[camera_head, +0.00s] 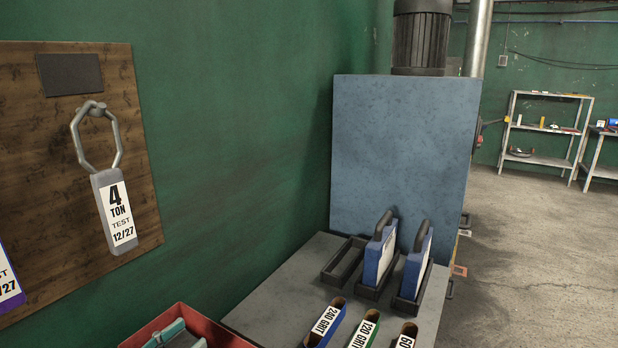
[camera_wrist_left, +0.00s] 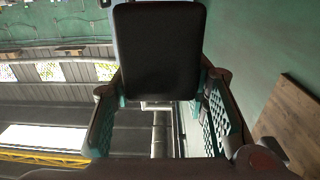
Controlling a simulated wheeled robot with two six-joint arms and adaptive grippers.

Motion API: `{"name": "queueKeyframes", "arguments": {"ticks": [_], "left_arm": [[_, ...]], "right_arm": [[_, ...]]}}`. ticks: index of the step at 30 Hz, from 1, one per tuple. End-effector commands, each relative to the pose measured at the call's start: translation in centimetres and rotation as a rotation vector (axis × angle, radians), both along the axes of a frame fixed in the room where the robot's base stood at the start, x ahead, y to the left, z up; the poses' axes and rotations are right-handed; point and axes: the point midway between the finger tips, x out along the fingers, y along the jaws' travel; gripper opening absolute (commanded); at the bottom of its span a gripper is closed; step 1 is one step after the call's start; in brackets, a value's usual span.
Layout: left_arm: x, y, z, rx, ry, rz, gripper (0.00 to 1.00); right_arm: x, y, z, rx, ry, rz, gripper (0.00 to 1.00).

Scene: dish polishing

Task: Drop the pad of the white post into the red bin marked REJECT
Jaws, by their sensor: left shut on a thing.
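My left gripper (camera_wrist_left: 160,95) is shut on a dark, flat, rounded rectangular pad (camera_wrist_left: 158,50), which fills the upper middle of the left wrist view between its teal-lined fingers. A red open-topped bin (camera_head: 232,336) is cut off by the bottom edge of the head view. Teal parts that look like my left gripper (camera_head: 178,336) show within the bin's outline; I cannot tell whether they are above or inside it. No marking on the bin is legible. The white post is not in view. My right gripper is not in view.
Right of the bin, a grey bench (camera_head: 268,308) holds a dark rack with an empty slot (camera_head: 344,260) and two blue handled blocks (camera_head: 380,255). Grit-labelled holders (camera_head: 325,322) stand in front. A wooden board (camera_head: 40,150) with a tagged ring hangs on the green wall.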

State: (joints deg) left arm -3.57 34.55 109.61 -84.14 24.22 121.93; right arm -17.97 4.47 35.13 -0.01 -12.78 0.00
Motion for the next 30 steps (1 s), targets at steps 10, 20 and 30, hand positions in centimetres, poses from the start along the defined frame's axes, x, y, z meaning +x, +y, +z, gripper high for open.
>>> {"name": "queueKeyframes", "arguments": {"ticks": [10, 20, 30], "left_arm": [[0.2, 0.0, -0.3, -0.001, 0.000, 0.000, 0.42], [0.2, 0.0, -0.3, -0.001, 0.001, 0.000, 0.64], [0.1, 0.0, 3.5, 0.007, -0.006, -0.002, 0.64]], "right_arm": [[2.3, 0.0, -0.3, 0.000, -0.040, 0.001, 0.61], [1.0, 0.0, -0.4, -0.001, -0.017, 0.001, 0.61], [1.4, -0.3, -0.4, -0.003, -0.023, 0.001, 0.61]]}}
